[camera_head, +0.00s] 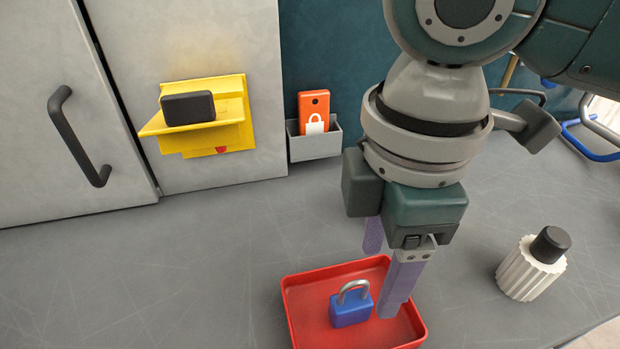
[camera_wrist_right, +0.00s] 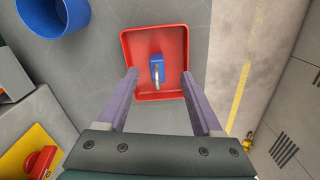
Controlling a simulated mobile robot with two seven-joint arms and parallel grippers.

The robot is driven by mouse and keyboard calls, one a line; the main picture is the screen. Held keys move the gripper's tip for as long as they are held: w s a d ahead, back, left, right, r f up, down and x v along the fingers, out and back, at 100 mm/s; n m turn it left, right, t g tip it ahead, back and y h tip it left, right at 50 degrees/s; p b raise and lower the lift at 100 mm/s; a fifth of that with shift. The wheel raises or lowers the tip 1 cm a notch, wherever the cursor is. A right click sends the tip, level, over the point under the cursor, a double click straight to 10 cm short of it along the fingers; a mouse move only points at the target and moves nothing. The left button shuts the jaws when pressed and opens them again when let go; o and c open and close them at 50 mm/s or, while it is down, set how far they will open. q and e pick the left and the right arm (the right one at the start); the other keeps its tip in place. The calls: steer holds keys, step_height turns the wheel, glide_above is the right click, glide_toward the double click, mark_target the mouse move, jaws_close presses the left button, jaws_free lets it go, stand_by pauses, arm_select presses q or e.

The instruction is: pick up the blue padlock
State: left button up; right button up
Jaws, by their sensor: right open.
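The blue padlock (camera_head: 351,308) with a grey shackle stands in a red tray (camera_head: 294,318) on the grey table. My right gripper (camera_head: 380,275) points down over the tray, its purple fingers open and empty, to the right of and behind the padlock in the head view. In the right wrist view the padlock (camera_wrist_right: 157,70) lies ahead, between the lines of the two fingers (camera_wrist_right: 158,92) and apart from both. The red tray (camera_wrist_right: 127,50) surrounds it there. My left gripper is not in view.
A white ribbed bottle with a black cap (camera_head: 531,266) stands right of the tray. Behind are a yellow bracket with a black block (camera_head: 188,108), and an orange tag (camera_head: 314,110) in a grey holder (camera_head: 315,147). A blue round container (camera_wrist_right: 53,14) shows in the wrist view. The table's left is clear.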

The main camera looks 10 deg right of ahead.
mark_target(365, 297)
steer(key=f, duration=0.7)
steer(key=shift+w+a+f+b, duration=0.15)
steer(key=shift+w+a+b, duration=0.1)
steer(key=shift+a+b, duration=0.1)
steer(key=shift+c, duration=0.2)
steer(key=shift+d, duration=0.1)
jaws_close()
